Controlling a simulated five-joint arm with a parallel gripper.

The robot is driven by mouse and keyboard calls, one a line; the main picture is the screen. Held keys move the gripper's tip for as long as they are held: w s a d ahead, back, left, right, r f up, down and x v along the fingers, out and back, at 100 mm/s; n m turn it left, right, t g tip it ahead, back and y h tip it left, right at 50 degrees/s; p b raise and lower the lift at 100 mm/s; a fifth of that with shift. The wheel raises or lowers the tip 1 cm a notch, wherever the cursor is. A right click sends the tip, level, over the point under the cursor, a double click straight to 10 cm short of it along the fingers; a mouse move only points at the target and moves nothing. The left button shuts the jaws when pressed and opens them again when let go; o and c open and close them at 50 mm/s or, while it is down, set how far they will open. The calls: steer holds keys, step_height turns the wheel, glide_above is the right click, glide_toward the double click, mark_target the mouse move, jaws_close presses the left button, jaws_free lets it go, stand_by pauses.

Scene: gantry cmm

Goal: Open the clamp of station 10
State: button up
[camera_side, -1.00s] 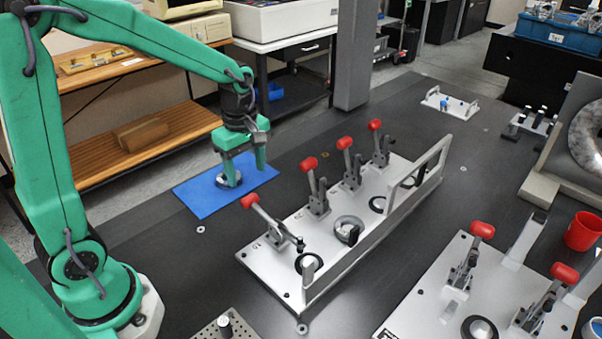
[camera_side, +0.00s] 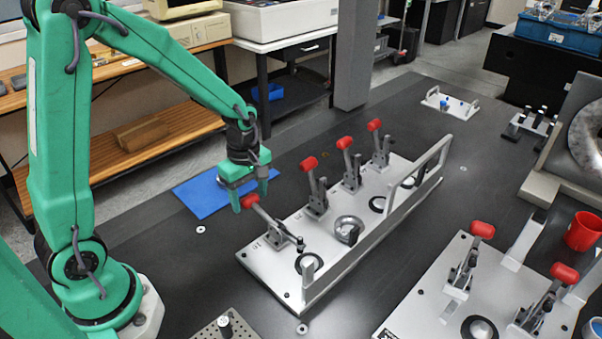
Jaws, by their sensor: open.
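The long grey fixture plate (camera_side: 262,272) carries a row of toggle clamps with red knobs. The nearest clamp (camera_side: 272,222) has its lever lowered towards the left, with its arm reaching over a dark ring (camera_side: 309,264). The printed station labels are too small to read surely. My gripper (camera_side: 249,202) points down at this clamp's red knob (camera_side: 251,202), with its open fingers on either side. I cannot tell whether they touch it. The other clamps on this plate have raised levers, including the second clamp (camera_side: 315,190).
A blue mat (camera_side: 205,198) lies behind my gripper. A metal rail (camera_side: 375,232) runs along the plate's right side. A second clamp plate (camera_side: 425,308) and a red cup (camera_side: 583,232) stand at right.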

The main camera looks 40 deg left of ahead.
jaws_close()
